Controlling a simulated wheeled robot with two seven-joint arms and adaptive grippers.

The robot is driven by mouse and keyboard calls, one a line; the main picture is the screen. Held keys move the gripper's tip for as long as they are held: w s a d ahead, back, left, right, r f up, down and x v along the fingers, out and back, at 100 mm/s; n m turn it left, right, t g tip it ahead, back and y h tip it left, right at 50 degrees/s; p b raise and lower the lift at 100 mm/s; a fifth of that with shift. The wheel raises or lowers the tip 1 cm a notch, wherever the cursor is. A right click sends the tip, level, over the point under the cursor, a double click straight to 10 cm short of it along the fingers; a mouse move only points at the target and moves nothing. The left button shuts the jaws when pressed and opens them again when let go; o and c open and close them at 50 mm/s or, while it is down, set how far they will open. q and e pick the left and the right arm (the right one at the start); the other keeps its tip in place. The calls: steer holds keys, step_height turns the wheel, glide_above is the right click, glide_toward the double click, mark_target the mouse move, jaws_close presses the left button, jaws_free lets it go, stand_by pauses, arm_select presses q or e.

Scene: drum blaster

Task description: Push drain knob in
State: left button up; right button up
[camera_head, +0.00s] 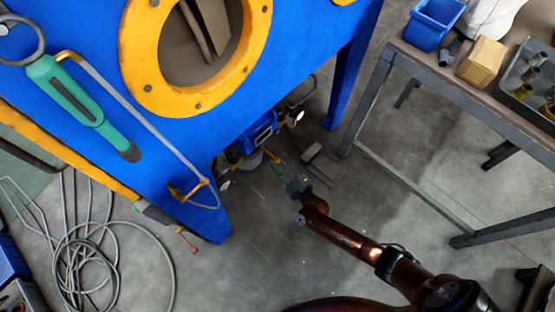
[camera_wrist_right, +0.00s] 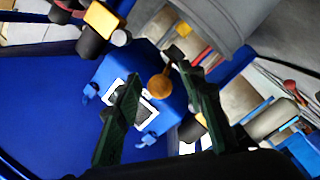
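A round orange-brown knob (camera_wrist_right: 160,86), which looks like the drain knob, shows in the right wrist view in front of a blue box fitting (camera_wrist_right: 150,70) under the blue cabinet (camera_head: 205,135). My right gripper (camera_wrist_right: 158,77) is open. Its two dark green fingers stand apart on either side of the knob in the picture. I cannot tell whether either finger touches it. In the head view my right gripper (camera_head: 276,162) is low beside the blue fitting (camera_head: 258,130), and the knob is too small to make out surely. My left gripper is not in view.
A grey cylindrical vessel (camera_wrist_right: 225,25) is close above the fingers in the wrist view. A cabinet leg (camera_head: 349,75) and a workbench (camera_head: 455,80) stand to the right. Coiled hose (camera_head: 90,240) lies on the floor at left. Open concrete floor surrounds my right arm.

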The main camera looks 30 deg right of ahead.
steer(key=shift+c, duration=0.4)
jaws_close()
